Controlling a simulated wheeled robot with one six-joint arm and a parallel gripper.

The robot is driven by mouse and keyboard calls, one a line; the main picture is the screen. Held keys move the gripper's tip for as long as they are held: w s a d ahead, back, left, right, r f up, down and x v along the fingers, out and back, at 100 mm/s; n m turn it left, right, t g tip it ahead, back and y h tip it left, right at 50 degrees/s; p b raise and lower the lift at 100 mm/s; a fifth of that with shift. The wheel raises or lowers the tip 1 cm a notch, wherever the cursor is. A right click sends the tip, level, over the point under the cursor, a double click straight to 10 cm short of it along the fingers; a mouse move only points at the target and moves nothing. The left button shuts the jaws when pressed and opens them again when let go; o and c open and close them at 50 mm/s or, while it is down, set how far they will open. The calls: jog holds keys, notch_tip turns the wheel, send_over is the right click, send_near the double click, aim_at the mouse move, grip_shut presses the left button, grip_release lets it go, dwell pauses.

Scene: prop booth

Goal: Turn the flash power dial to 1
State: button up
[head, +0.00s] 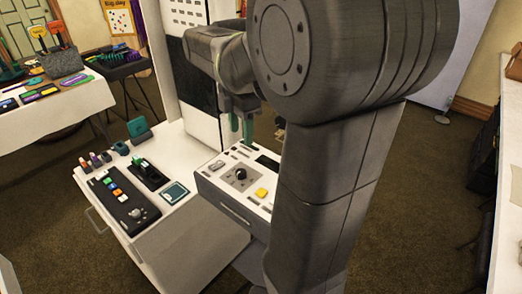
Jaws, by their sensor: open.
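A black dial (240,175) sits on a grey plate on top of the white console (212,190). A second, smaller grey knob (136,213) is on the black control panel (122,200) to the left. Labels and numbers are too small to read, so I cannot tell which one is the flash power dial or where it points. My gripper (241,128) has green fingers pointing down, beyond and above the black dial, apart from it. It is open, and nothing shows between the fingers. My arm hides the console's right end.
A yellow button (262,193) is close to the black dial. A black device with a green part (149,173) and a teal-topped pad (174,192) stand between console and panel. A tall white cabinet (190,70) rises behind. A prop table (50,110) is at far left.

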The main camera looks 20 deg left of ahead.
aim_at(241, 171)
jog(key=shift+n, duration=0.4)
jog(key=f, duration=0.9)
jog(key=a+f, duration=0.1)
jog(key=f, duration=0.3)
jog(key=shift+w+f, duration=0.1)
jog(key=shift+f, duration=0.15)
jog(key=c, duration=1)
